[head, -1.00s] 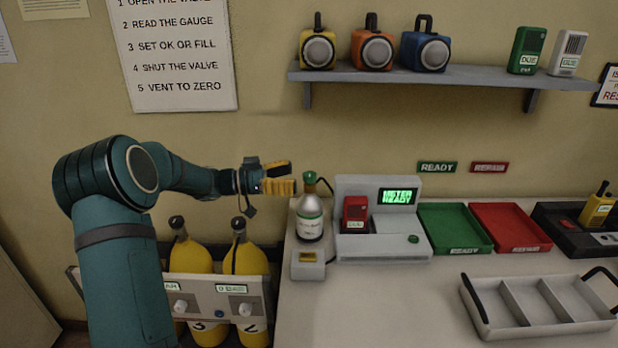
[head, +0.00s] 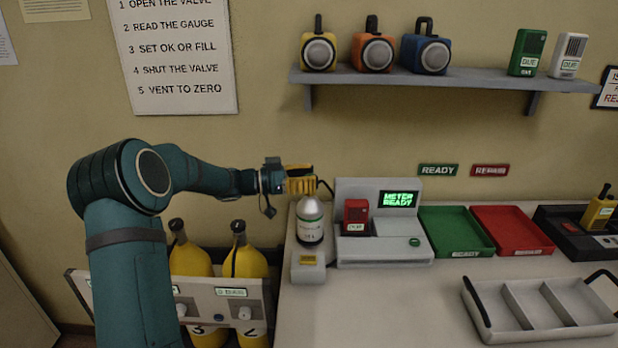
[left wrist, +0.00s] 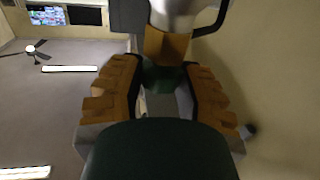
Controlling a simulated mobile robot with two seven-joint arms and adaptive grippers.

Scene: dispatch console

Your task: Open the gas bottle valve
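The gas bottle (head: 310,224) is a grey bottle standing upright on a small grey stand (head: 308,270) at the bench's left edge. Its green valve knob is hidden by my left gripper in the head view, but a green part that looks like the knob (left wrist: 164,78) shows between the fingers in the left wrist view. My left gripper (head: 301,181) is at the bottle's top, its yellow fingers (left wrist: 164,85) on either side of the knob. I cannot tell whether the fingers press on it. My right gripper is not in view.
A grey meter (head: 355,190) reading "METER READY" stands just right of the bottle, holding a red device (head: 356,213). Green (head: 467,251) and red (head: 525,248) trays lie further right. Yellow cylinders (head: 246,262) stand behind a panel at left. A shelf (head: 450,77) hangs above.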

